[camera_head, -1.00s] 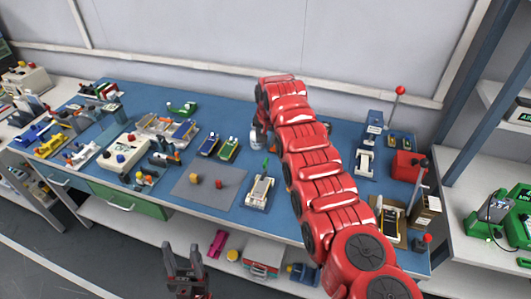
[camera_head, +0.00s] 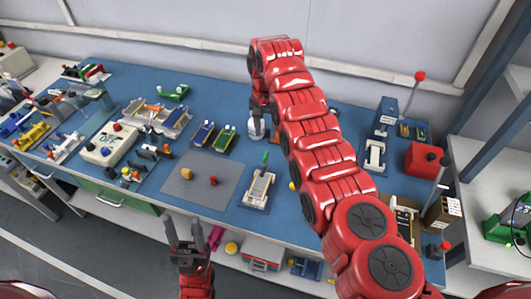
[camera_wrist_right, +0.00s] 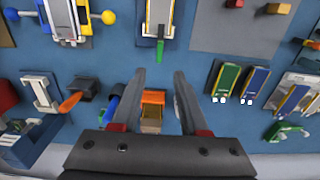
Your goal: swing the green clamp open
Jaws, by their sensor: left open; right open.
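The green clamp appears as an upright green handle (camera_head: 265,158) on a pale fixture (camera_head: 257,190) near the table's front middle. In the right wrist view the green handle (camera_wrist_right: 160,50) stands out from the fixture (camera_wrist_right: 159,15), just beyond the open fingertips. My right gripper (camera_wrist_right: 157,75) is open and empty there, with a visible gap to the handle. My left gripper (camera_head: 186,228) is open and empty, in front of the table edge.
A blue pouch cell holder (camera_head: 203,135) and a green one (camera_head: 224,138) lie left of my right arm. A grey mat (camera_head: 205,192) with small blocks is left of the fixture. An orange box (camera_wrist_right: 152,98) shows between my right fingers. Another green item (camera_head: 174,93) lies farther back.

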